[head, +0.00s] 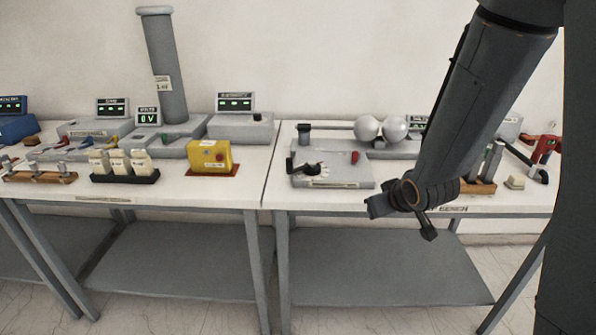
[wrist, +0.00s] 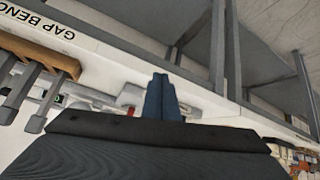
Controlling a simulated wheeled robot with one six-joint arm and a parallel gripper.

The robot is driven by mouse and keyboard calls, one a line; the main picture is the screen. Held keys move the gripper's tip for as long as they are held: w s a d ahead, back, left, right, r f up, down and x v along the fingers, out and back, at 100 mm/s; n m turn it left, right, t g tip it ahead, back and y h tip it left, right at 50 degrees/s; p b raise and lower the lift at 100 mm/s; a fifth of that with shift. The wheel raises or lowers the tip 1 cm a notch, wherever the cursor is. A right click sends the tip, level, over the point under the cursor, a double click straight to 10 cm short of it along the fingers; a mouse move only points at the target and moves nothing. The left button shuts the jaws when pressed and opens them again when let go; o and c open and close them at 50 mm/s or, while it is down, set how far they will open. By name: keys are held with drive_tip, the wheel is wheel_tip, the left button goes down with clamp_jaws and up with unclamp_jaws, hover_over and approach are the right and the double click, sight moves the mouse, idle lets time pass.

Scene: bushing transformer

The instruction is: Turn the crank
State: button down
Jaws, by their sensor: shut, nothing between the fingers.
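A dark bent arm with a thick black end (head: 538,174) sticks out by a red stand at the far right of the right bench and looks like a crank. A grey box (head: 335,182) at the front left of the same bench carries a dark dial and a small dark upright; I cannot tell whether this holds a crank instead. My gripper (head: 374,206) is shut and empty, in front of the bench's front edge, right of the grey box and apart from it. In the wrist view its bluish fingers (wrist: 161,98) are pressed together with nothing between them.
Two pale spheres (head: 381,128) stand behind my arm. A wooden block with grey posts (head: 483,184) and a small pale block (head: 514,182) lie right of it. A yellow box (head: 210,157) sits on the left bench. A lower shelf (head: 390,265) runs underneath.

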drive_tip(key=w+a+n+t+y, duration=0.3)
drive_tip(key=w+a+y, duration=0.2)
drive_tip(key=a, duration=0.1)
drive_tip(key=n+t+y, duration=0.2)
drive_tip(key=y, duration=0.4)
approach(291, 165)
drive_tip(key=p+x, duration=0.4)
drive_tip(key=x, duration=0.2)
drive_tip(key=shift+w+p, duration=0.15)
drive_tip(key=shift+p, duration=0.15)
drive_tip(key=shift+w, duration=0.1)
drive_tip(key=shift+b+x, duration=0.6)
drive_tip(key=shift+x, duration=0.35)
